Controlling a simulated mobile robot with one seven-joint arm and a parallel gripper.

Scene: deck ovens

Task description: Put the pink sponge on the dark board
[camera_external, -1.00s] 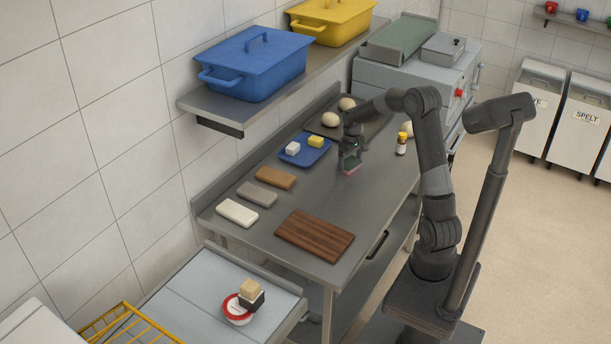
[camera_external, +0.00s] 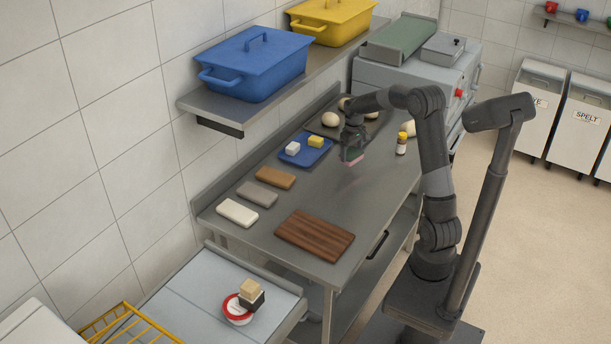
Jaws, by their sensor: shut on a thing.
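The pink sponge (camera_external: 354,159), with a green layer showing at its upper edge, hangs from my gripper (camera_external: 353,151). My gripper points down and is shut on it, a little above the steel table, with a faint pinkish reflection below. The dark board (camera_external: 314,235) is a dark brown, striped wooden slab lying flat near the table's front end. Its top is bare. It is apart from my gripper, nearer the camera and to the lower left of the sponge.
Tan (camera_external: 275,178), grey (camera_external: 257,193) and white (camera_external: 237,212) slabs lie along the wall side. A blue tray (camera_external: 291,160) holds a white and a yellow block. A small bottle (camera_external: 402,144) stands right of my gripper. The table between sponge and board is clear.

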